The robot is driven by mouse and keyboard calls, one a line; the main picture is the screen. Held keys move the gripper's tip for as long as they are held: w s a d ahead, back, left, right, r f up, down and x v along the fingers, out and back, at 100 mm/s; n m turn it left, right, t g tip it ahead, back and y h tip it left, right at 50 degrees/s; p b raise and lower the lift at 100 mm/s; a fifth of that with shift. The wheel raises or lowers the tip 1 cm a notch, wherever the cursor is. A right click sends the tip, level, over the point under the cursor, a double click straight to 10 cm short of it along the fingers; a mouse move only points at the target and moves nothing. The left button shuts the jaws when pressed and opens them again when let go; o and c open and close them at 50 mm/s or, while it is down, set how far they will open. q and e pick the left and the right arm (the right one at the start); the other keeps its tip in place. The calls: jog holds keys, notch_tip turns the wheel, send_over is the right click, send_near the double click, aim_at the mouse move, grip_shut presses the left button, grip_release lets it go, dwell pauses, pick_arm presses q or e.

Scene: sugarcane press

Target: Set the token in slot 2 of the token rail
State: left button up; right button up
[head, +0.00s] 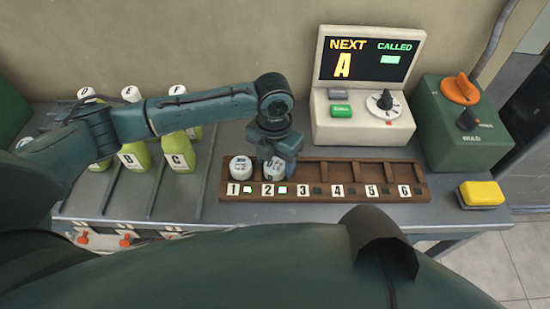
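The brown wooden token rail (330,170) lies on the grey bench, with slots numbered 1 to 6. A round white token (241,168) with dark marks sits at slot 1. A second round white token (272,170) is at slot 2, partly hidden by my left gripper (279,165). The gripper points down right at this token, and its fingertips are too hidden to tell whether they grip it. Small green lights show beside numbers 1 and 2; the lights at 3 to 6 are dark. My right gripper is not in view.
A display box (363,125) reading "NEXT A" and "CALLED" stands behind the rail. A green control box (462,120) with orange and black knobs is at right. A yellow sponge-like block (483,194) lies near the right edge. Lettered green bottles (180,153) stand in lanes at left.

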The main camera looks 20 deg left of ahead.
aim_at(274, 164)
pick_arm(q)
jog(key=shift+o, duration=0.7)
jog(key=shift+r, duration=0.1)
notch_tip(274, 164, up, 12)
jog(key=shift+a, duration=0.1)
dwell(0.3)
